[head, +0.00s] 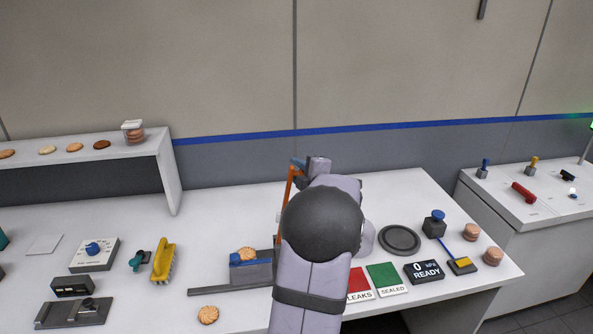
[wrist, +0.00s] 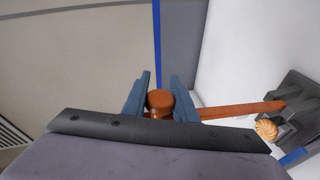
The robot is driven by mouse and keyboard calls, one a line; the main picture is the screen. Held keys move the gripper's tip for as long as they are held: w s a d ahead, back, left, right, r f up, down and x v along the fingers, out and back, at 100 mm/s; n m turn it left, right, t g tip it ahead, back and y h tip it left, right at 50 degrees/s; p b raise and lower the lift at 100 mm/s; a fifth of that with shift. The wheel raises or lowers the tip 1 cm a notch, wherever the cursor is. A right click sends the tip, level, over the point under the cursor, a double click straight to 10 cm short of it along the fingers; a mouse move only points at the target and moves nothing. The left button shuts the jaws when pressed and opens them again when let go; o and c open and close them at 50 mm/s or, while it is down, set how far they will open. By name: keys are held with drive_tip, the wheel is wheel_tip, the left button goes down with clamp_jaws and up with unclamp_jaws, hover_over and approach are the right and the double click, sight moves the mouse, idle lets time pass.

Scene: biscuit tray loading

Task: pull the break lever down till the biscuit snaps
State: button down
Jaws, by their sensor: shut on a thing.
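The break lever (head: 286,199) is an orange-brown bar that stands nearly upright from the grey breaker fixture. In the wrist view its round knob (wrist: 160,100) sits between the two blue fingers of my gripper (wrist: 160,92), which is shut on it. The bar (wrist: 243,109) runs from the knob to the dark fixture (wrist: 297,110) at right. In the head view my gripper (head: 299,163) is at the lever's top, partly hidden by my arm. A biscuit (head: 245,254) rests on the fixture and looks whole; it also shows in the wrist view (wrist: 267,129).
A loose biscuit (head: 208,315) lies on the white table in front of the fixture. A yellow brush-like tool (head: 163,261) and a dial box (head: 94,254) stand at left. Right of my arm are a dark round plate (head: 399,240), red and green pads and a display (head: 425,272).

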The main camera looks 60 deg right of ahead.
drive_tip(key=shift+w, duration=0.1)
drive_tip(key=w+a+f+n+g+h+b, duration=0.1)
drive_tip(key=w+a+f+n+g+b, duration=0.2)
drive_tip(key=w+a+b, duration=0.6)
drive_tip(key=w+a+f+n+h+b, duration=0.25)
drive_tip(key=w+a+n+b, duration=0.35)
drive_tip(key=b, duration=0.4)
drive_tip(key=w+a+f+n+g+h+b, duration=0.1)
drive_tip(key=w+a+f+n+b, duration=0.2)
drive_tip(key=f+b, duration=0.3)
drive_tip(key=w+a+f+n+g+h+b, duration=0.1)
drive_tip(key=w+a+f+n+b, duration=0.2)
drive_tip(key=f+b, duration=0.3)
drive_tip(key=shift+w+a+f, duration=0.2)
drive_tip(key=shift+a+f, duration=0.15)
drive_tip(key=shift+f, duration=2.05)
drive_tip(key=shift+f+g, duration=0.2)
drive_tip(key=shift+g, duration=0.1)
drive_tip(key=c, duration=1.4)
unclamp_jaws()
drive_tip(key=shift+b, duration=0.3)
drive_tip(key=shift+c, duration=0.2)
